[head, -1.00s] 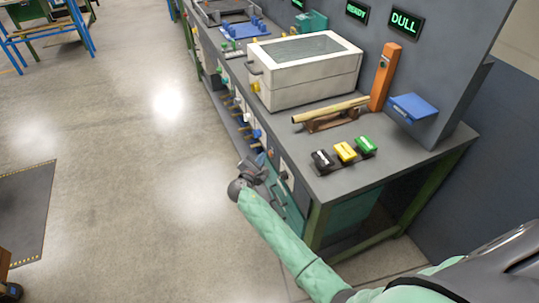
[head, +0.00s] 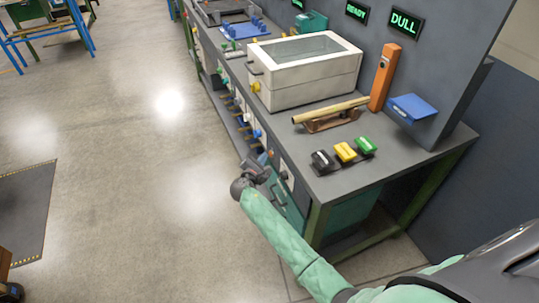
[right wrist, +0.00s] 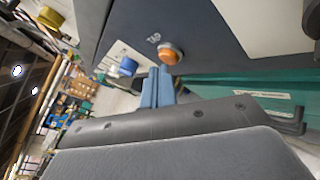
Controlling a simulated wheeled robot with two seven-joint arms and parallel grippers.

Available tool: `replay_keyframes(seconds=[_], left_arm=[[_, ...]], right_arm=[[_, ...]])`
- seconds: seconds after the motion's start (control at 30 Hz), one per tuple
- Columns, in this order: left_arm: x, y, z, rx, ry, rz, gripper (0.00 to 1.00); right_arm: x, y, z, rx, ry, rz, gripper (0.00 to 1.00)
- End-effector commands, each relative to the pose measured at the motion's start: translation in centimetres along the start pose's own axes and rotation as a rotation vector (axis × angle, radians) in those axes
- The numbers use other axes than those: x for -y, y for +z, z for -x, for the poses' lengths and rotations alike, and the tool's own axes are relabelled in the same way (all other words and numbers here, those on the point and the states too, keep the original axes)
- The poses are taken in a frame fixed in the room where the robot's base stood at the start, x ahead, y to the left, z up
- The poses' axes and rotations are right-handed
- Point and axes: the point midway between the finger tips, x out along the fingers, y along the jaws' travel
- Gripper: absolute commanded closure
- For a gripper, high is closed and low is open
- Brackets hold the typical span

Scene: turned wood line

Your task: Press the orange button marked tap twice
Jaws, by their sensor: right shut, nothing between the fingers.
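The orange button (right wrist: 170,56) shows in the right wrist view as a round cap in a pale ring on a dark panel. My left gripper is not in view.
A blue knob (right wrist: 128,66) is close left of the fingers in the right wrist view. A green drawer or bin with a dark handle (right wrist: 285,122) is at right. On the bench top are black (head: 323,161), yellow (head: 345,152) and green (head: 365,146) buttons.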

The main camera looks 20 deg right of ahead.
Motion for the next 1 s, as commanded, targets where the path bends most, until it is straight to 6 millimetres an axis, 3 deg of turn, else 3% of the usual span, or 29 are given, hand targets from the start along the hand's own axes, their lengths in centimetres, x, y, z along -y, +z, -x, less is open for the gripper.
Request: replay_keyframes(seconds=[0.6, 1.0], left_arm=[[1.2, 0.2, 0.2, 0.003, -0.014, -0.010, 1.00], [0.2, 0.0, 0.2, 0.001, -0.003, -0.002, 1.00]], right_arm=[[0.2, 0.2, -0.3, 0.000, 0.000, 0.000, 1.00], [0.4, 0.4, -0.5, 0.000, 0.000, 0.000, 1.00]])
